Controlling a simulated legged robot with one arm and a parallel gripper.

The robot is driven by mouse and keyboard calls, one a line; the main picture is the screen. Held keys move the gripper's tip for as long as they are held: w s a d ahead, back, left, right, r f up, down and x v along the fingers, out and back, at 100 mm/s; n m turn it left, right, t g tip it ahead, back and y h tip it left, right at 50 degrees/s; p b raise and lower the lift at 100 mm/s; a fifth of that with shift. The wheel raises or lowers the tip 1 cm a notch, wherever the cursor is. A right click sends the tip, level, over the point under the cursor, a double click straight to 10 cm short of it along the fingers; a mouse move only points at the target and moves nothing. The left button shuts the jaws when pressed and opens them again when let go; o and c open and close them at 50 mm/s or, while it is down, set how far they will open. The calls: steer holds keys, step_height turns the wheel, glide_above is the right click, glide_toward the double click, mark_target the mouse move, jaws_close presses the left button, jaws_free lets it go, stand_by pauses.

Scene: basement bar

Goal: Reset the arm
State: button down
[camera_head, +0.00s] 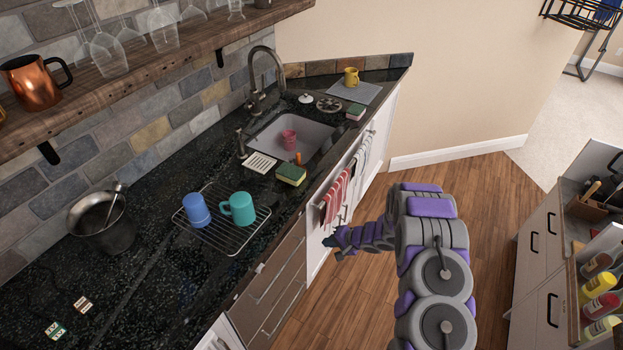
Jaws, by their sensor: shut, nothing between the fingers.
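My gripper (333,243) is at the end of my purple and grey arm, right of the dark counter (150,290) and in front of the white cabinet fronts below it. Its fingers look small and dark, and they are shut with nothing between them. The arm comes up from the bottom right and bends back left toward the cabinets. The gripper appears apart from the towels (336,197) that hang near it. The exact gap to the cabinet front is hard to tell.
The counter holds a wire rack (225,236) with a blue cup (196,210) and a teal mug (239,208), a sponge (291,174), and a sink (310,137) with a pink cup (288,139). Bottles (600,305) stand at right. Wooden floor (470,180) is open behind the arm.

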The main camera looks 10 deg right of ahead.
steer(key=w+d+r+n+t+h, duration=0.1)
steer(key=w+d+r+h, duration=0.1)
steer(key=d+r+h, duration=0.35)
steer(key=w+d+r+t+h, duration=0.1)
steer(key=w+d+r+h, duration=0.1)
steer(key=d+r, duration=0.6)
steer(key=s+d+r+g+h, duration=0.1)
steer(key=s+d+r+h, duration=0.1)
steer(key=s+r, duration=0.35)
steer(key=s+d+r+g+h, duration=0.1)
steer(key=s+d+r, duration=0.1)
steer(key=r, duration=0.7)
steer(key=s+a+r+n+g, duration=0.1)
steer(key=s+a+r+g, duration=0.1)
steer(key=s+r, duration=0.5)
steer(key=s+a+r+n+g, duration=0.1)
steer(key=s+a+r, duration=0.1)
steer(key=s, duration=0.9)
steer(key=s+a+r+n+g+y, duration=0.1)
steer(key=s+a, duration=0.5)
steer(key=s, duration=0.6)
steer(key=s+a+r+n+g+y, duration=0.2)
steer(key=s+a, duration=0.4)
steer(key=s, duration=0.6)
steer(key=shift+r+n+g, duration=0.2)
steer(key=shift+n+g, duration=0.4)
steer(key=shift+g, duration=0.1)
steer(key=shift+d, duration=0.1)
steer(key=c, duration=1.9)
jaws_free()
